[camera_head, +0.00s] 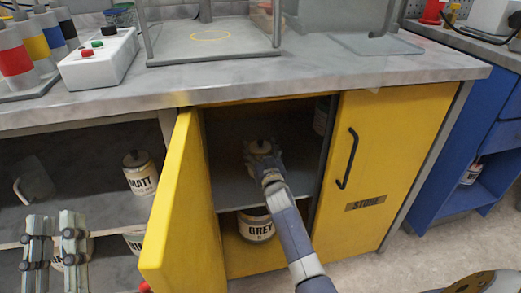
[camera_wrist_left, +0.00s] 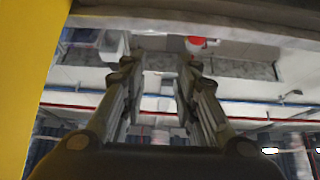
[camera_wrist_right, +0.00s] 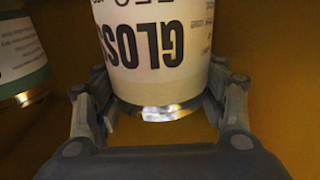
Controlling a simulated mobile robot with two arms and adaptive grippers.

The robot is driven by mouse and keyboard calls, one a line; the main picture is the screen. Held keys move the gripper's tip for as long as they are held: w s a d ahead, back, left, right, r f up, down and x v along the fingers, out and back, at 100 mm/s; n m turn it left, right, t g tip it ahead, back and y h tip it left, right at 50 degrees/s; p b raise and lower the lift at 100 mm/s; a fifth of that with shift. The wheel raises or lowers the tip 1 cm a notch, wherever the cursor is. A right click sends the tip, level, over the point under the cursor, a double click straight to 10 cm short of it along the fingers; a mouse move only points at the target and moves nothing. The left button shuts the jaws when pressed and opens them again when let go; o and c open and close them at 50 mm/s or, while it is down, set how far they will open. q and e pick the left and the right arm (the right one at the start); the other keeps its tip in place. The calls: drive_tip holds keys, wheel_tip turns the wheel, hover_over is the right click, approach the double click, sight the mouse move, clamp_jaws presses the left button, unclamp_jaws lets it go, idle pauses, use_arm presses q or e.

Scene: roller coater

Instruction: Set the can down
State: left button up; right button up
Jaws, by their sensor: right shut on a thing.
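A pale can marked GLOSS (camera_wrist_right: 155,45) fills the middle of the right wrist view, its lettering upside down there. My right gripper (camera_wrist_right: 160,92) is shut on it, one finger on each side. In the head view my right gripper (camera_head: 264,163) reaches into the open yellow cupboard, above its inner shelf (camera_head: 235,190). Only the can's dark lid and top (camera_head: 261,147) show there; the rest is hidden behind the gripper. I cannot tell whether the can touches the shelf. My left gripper (camera_head: 55,238) is open and empty at the lower left; its parted fingers also show in the left wrist view (camera_wrist_left: 158,72).
The yellow door (camera_head: 183,210) stands open left of my right arm; the STORE door (camera_head: 385,165) is shut. A GREY can (camera_head: 256,227) stands below the shelf. A MATT can (camera_head: 139,173) stands on the left shelf. Another can (camera_wrist_right: 20,60) is beside the held one.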

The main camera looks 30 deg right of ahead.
drive_tip(key=o, duration=1.9)
use_arm(q)
drive_tip(key=shift+r, duration=0.1)
use_arm(e)
drive_tip(key=shift+r, duration=0.15)
drive_tip(key=p+v, duration=0.2)
drive_tip(key=v, duration=0.3)
drive_tip(key=shift+s+a, duration=0.1)
drive_tip(key=shift+s, duration=0.2)
use_arm(q)
wheel_tip(320, 180, down, 16)
drive_tip(key=w+a+g+y+p, duration=0.1)
drive_tip(key=g+y, duration=0.2)
drive_tip(key=g, duration=0.6)
drive_tip(key=shift+w+a+p, duration=0.25)
drive_tip(key=shift+a+p, duration=0.05)
drive_tip(key=shift+a, duration=0.1)
use_arm(e)
approach(263, 156)
drive_tip(key=shift+x, duration=0.9)
